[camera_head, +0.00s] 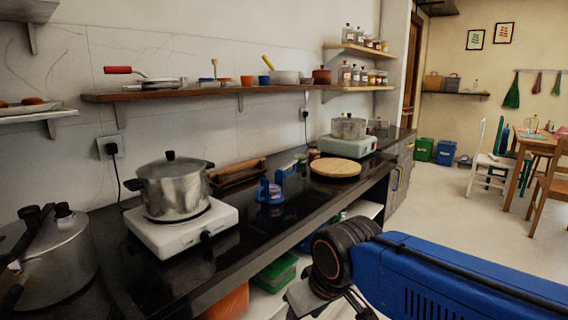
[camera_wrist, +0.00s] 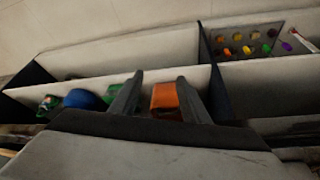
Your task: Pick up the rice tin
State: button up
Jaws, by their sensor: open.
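I cannot tell for sure which thing is the rice tin. An orange container (camera_wrist: 165,98) stands on a low shelf in the wrist view and shows between my gripper's fingers. An orange box also shows at the bottom edge of the head view (camera_head: 228,303), below the counter. My gripper (camera_wrist: 159,80) is open with nothing held, its two dark fingers pointing toward the shelf. In the head view my gripper is mostly cut off at the bottom edge. The lower part of the orange container is hidden by my gripper.
A green container (camera_wrist: 120,97) and a blue round thing (camera_wrist: 82,98) stand left of the orange one. Small colourful things (camera_wrist: 247,42) lie in a compartment at right. Above, the black counter (camera_head: 250,235) carries a pot (camera_head: 172,188) on a white stove (camera_head: 180,234).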

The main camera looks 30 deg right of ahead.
aim_at(314, 154)
jog(key=l+u, duration=0.75)
jog(key=l, duration=0.45)
jog(key=l+u, duration=0.15)
jog(key=l, duration=0.4)
jog(key=k+l+u, duration=0.1)
jog(key=l, duration=0.45)
jog(key=k+l+u, duration=0.1)
jog(key=l, duration=0.45)
jog(key=k+l, duration=0.1)
jog(key=l, duration=0.45)
jog(key=k+l, duration=0.1)
jog(key=l, duration=0.4)
jog(key=k+l, duration=0.1)
jog(key=l, duration=0.45)
jog(key=k+l, duration=0.1)
jog(key=l, duration=0.4)
jog(key=k+l, duration=0.1)
jog(key=l, duration=0.45)
jog(key=u, duration=0.05)
